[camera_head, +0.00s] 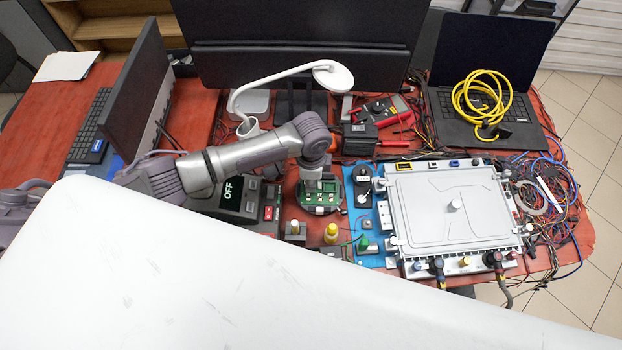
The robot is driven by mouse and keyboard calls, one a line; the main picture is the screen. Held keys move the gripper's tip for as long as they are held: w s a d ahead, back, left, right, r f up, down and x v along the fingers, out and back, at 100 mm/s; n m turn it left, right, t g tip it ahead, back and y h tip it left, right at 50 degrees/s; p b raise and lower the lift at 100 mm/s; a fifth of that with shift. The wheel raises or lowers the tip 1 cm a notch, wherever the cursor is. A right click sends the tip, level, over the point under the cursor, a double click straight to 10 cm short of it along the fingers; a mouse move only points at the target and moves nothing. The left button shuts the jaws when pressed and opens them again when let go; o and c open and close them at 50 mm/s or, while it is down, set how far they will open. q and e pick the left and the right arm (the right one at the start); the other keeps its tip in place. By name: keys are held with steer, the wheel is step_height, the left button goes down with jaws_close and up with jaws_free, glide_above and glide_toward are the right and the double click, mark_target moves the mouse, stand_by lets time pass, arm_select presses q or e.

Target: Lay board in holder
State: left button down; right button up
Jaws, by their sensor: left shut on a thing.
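A green circuit board (313,198) with pale parts on it is at the middle of the red table. My left gripper (319,181) points down from above and is shut on the board. The board's underside is hidden, and I cannot tell whether it rests on something or hangs just above it. I cannot make out the holder clearly; a rounded base shows around the board's lower edge. My right gripper is not in view.
A large silver housing (450,215) stands on a blue mat (376,258) to the right. A control box reading OFF (228,190) is left of the board. A white lamp (334,76), tools, a laptop (490,115) and loose cables crowd the table (195,105).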

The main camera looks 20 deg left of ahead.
arm_select(q)
steer(key=shift+c, duration=2)
jaws_free()
steer(key=shift+r+p, duration=2.75)
steer(key=shift+p, duration=0.2)
step_height(320, 180, up, 6)
steer(key=p, duration=0.6)
